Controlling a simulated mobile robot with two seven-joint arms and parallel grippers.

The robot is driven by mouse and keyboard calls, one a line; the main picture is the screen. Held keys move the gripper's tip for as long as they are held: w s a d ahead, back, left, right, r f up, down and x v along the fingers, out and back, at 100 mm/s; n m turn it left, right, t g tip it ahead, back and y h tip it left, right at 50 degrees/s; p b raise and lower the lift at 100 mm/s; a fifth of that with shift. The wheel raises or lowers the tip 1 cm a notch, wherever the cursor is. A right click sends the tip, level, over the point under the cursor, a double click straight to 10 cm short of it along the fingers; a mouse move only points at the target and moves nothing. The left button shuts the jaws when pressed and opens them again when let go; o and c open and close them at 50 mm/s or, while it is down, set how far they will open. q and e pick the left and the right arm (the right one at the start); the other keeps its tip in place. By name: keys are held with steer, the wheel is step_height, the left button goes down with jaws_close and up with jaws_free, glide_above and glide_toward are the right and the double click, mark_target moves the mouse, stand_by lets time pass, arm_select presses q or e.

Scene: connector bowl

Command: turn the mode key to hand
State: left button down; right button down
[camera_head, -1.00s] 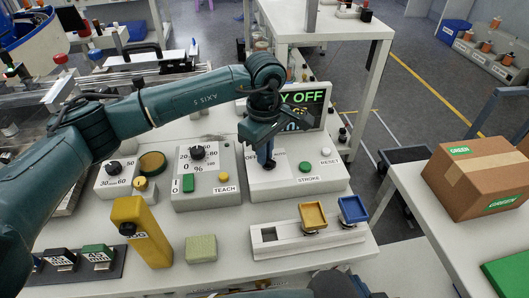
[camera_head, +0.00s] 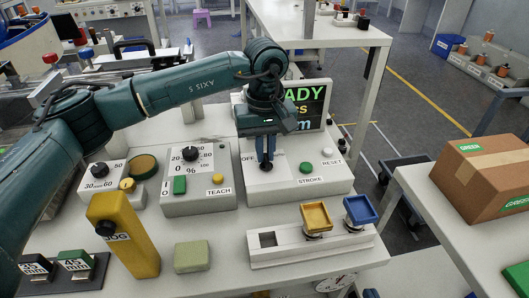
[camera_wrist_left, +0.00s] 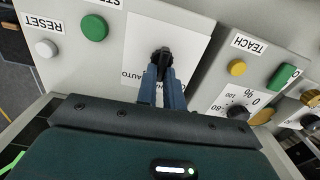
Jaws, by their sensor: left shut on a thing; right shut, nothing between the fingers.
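The mode key (camera_wrist_left: 162,57) is a small black knob on a white plate (camera_wrist_left: 136,38) lettered AUTO and HAND in the left wrist view. My left gripper (camera_head: 266,165) points down at this plate on the grey box (camera_head: 322,180); its blue fingers (camera_wrist_left: 163,80) are shut on the key. The fingers hide much of the key, so its exact position is hard to read. An OFF label (camera_head: 247,159) shows left of the fingers in the head view. The display (camera_head: 308,105) behind shows partly hidden text ending in "ADY". My right gripper is not in view.
A green STROKE button (camera_head: 306,167) and white RESET button (camera_head: 326,153) sit close right of the key. The TEACH box (camera_head: 200,202) stands to the left.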

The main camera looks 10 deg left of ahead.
stand_by(0.5)
arm_select(q)
steer(key=c, duration=1.5)
jaws_free()
